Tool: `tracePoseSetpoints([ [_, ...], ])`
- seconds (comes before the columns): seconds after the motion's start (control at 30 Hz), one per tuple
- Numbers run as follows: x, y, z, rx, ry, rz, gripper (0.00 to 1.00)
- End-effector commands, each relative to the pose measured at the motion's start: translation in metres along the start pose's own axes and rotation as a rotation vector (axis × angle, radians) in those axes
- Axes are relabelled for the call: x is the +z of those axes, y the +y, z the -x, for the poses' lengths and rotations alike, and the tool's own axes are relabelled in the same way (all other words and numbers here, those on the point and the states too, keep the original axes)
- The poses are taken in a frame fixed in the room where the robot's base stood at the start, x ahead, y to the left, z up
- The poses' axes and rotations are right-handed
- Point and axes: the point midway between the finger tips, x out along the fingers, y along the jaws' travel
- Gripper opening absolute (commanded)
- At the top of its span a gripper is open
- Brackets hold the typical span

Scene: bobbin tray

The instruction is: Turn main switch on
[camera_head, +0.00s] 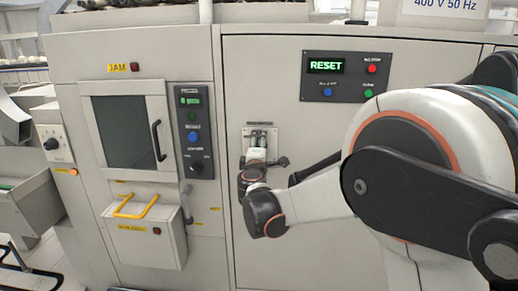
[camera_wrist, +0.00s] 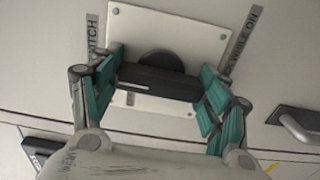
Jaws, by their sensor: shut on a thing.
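The main switch shows in the wrist view as a dark bar-shaped handle (camera_wrist: 158,82) with a round dark hub, on a pale mounting plate (camera_wrist: 190,30). The bar lies roughly crosswise in that view. My gripper (camera_wrist: 163,68) has its green-padded fingers at the two ends of the bar, shut on it. In the head view my gripper (camera_head: 259,146) is against the cabinet door at the switch plate (camera_head: 273,130), and it hides most of the handle. Labels beside the plate are partly readable, one ending in "WHILE ON".
A panel (camera_head: 346,77) above right shows a green "RESET" display and several buttons. To the left are a windowed door (camera_head: 125,130), a control strip (camera_head: 194,130) and a box with a yellow handle (camera_head: 136,206). A metal door handle (camera_wrist: 298,127) is right of the switch.

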Motion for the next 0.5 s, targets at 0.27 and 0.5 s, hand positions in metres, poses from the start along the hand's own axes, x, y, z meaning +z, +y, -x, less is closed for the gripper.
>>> tracePoseSetpoints([
  [0.27, 0.0004, -0.0005, 0.0000, -0.001, -0.001, -0.002, 0.90],
  [0.5, 0.0002, -0.0002, 0.0000, 0.000, 0.000, 0.000, 0.90],
])
